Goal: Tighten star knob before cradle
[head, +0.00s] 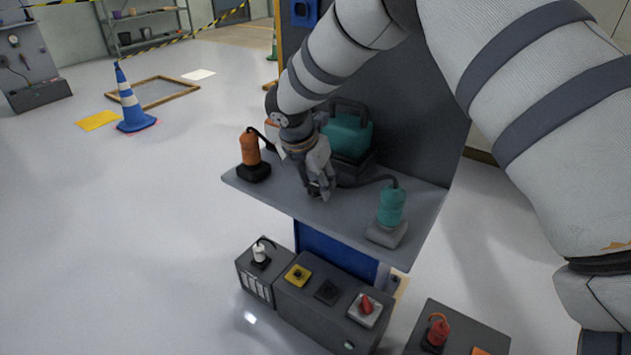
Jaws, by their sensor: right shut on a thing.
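My right gripper (321,190) points down at the grey shelf, in the middle, its fingers close together at the shelf surface. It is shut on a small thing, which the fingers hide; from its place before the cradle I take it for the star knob. Just behind the gripper, a teal case-like body with a dark handle (347,135) sits in a dark base, seemingly the cradle (362,170), partly covered by my gripper. My left gripper is not in view.
An orange roller-like piece (250,148) stands left on the shelf (290,200), a teal one (391,207) right, both with dark cables. Below are grey boxes with a yellow switch (297,275), a red knob (366,305) and a red piece (438,332). A blue cone (130,100) stands on open floor.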

